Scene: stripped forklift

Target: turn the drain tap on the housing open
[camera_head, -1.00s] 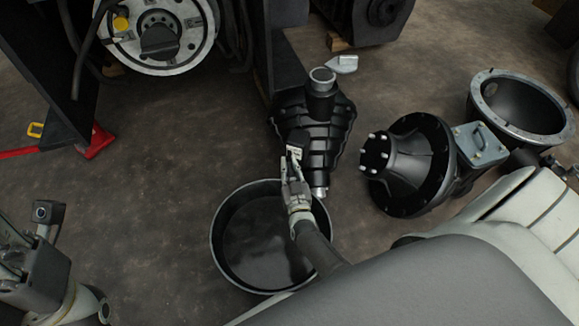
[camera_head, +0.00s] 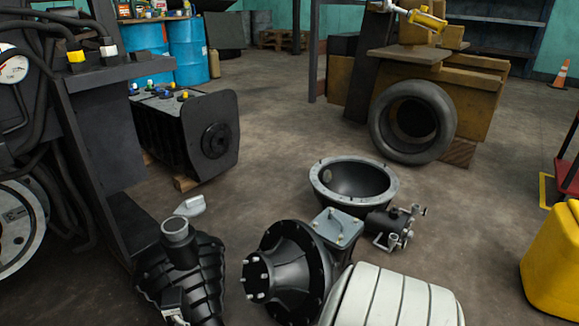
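A black ribbed housing (camera_head: 206,270) with a metal neck on top stands at the bottom left of the head view, its lower part cut off by the frame edge. I cannot make out a drain tap on this housing. My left gripper is out of view.
A black flanged housing (camera_head: 292,275) lies right of the ribbed one, with a grey bell housing (camera_head: 354,184) and a small black unit with metal fittings (camera_head: 396,227) behind it. A black battery-like block (camera_head: 190,132) stands back left.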

